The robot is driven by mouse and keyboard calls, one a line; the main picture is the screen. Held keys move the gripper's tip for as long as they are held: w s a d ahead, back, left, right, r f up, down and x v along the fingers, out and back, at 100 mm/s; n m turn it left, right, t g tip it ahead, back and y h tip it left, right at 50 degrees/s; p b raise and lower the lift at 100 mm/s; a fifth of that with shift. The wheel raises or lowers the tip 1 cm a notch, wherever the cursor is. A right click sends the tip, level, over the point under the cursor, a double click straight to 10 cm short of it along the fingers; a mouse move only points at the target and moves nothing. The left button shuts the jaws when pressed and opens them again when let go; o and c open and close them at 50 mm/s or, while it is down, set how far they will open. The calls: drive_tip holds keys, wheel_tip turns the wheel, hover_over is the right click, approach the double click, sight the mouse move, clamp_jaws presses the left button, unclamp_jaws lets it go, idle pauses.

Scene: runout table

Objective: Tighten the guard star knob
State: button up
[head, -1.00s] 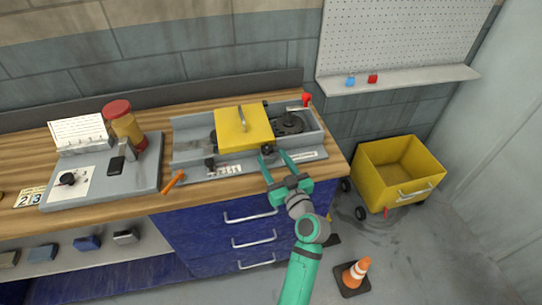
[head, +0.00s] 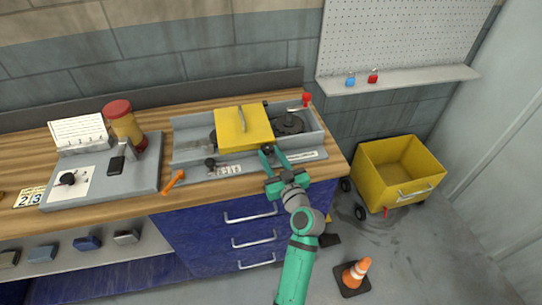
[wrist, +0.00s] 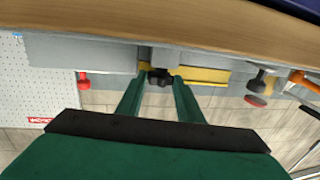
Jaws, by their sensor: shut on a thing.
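The black guard star knob (wrist: 160,78) sits at the front edge of the yellow guard (head: 240,128) on the grey machine. My green gripper (head: 273,155) reaches over the bench front to the knob. In the wrist view the two fingers of my gripper (wrist: 160,84) stand on either side of the knob and are shut on it. In the head view the fingers partly hide the knob.
An orange-handled tool (head: 174,182) lies on the bench left of my arm. A black knob (head: 210,163) stands on the machine's front left. A red knob (head: 307,99) is at its back right. A yellow cart (head: 368,170) and an orange cone (head: 357,273) stand on the floor at right.

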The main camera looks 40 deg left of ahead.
drive_tip(key=shift+s+a+m+t+h, duration=0.2)
drive_tip(key=shift+m+t+h, duration=0.2)
drive_tip(key=shift+m+t, duration=0.15)
drive_tip(key=shift+s+a+m+t+h, duration=0.15)
drive_tip(key=shift+s+m+t+h, duration=0.05)
drive_tip(key=shift+m+t+h, duration=0.65)
drive_tip(key=shift+s+a+m+t+h, duration=0.15)
drive_tip(key=shift+m+t+h, duration=0.45)
drive_tip(key=shift+t+h, duration=0.3)
drive_tip(key=shift+s+a+m+t+h, duration=0.1)
drive_tip(key=shift+a+m+t+h, duration=0.1)
drive_tip(key=shift+m+t+h, duration=0.6)
drive_tip(key=shift+s+a+m+t+h, duration=0.15)
drive_tip(key=shift+m+t+h, duration=0.15)
drive_tip(key=shift+m+h, duration=0.5)
drive_tip(key=shift+a+f+m+t+h, duration=0.1)
drive_tip(key=shift+m+t+h, duration=0.2)
drive_tip(key=shift+h, duration=0.65)
drive_tip(key=o, duration=1.1)
drive_tip(key=shift+c, duration=0.2)
drive_tip(key=shift+w+d+n+y, duration=0.15)
drive_tip(key=shift+d+n+y, duration=0.1)
drive_tip(key=shift+n+y, duration=0.25)
drive_tip(key=shift+w+d+n+g+y, duration=0.2)
drive_tip(key=shift+n+g+y, duration=0.5)
drive_tip(key=shift+y, duration=0.35)
drive_tip(key=shift+w+d+n+g+y, duration=0.15)
drive_tip(key=shift+n+g+y, duration=0.55)
drive_tip(key=shift+y, duration=0.35)
